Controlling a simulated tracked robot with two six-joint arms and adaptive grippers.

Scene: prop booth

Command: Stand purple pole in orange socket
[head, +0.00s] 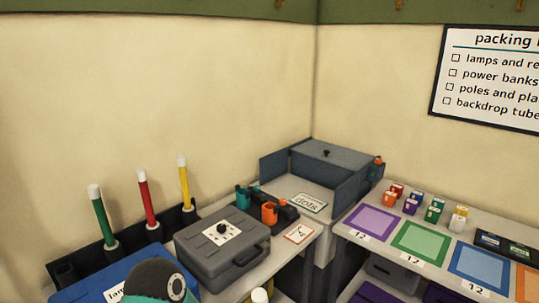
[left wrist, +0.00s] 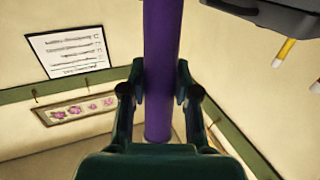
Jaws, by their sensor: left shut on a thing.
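The purple pole (left wrist: 161,50) runs through the middle of the left wrist view, from the top edge down between the fingers. My left gripper (left wrist: 160,88) is shut on it, with a dark green finger on each side. The pole does not show in the head view, so its place relative to the socket cannot be told. The orange socket (head: 269,213) stands on the bench in the head view, right of the grey case, with nothing visible standing in it. My right gripper is in neither view.
A teal socket (head: 243,197) is beside the orange one. Green (head: 102,218), red (head: 147,199) and yellow (head: 184,184) poles stand upright in a dark rack. The grey case (head: 222,248) lies in front. A dark grey box (head: 335,168) stands in the corner behind.

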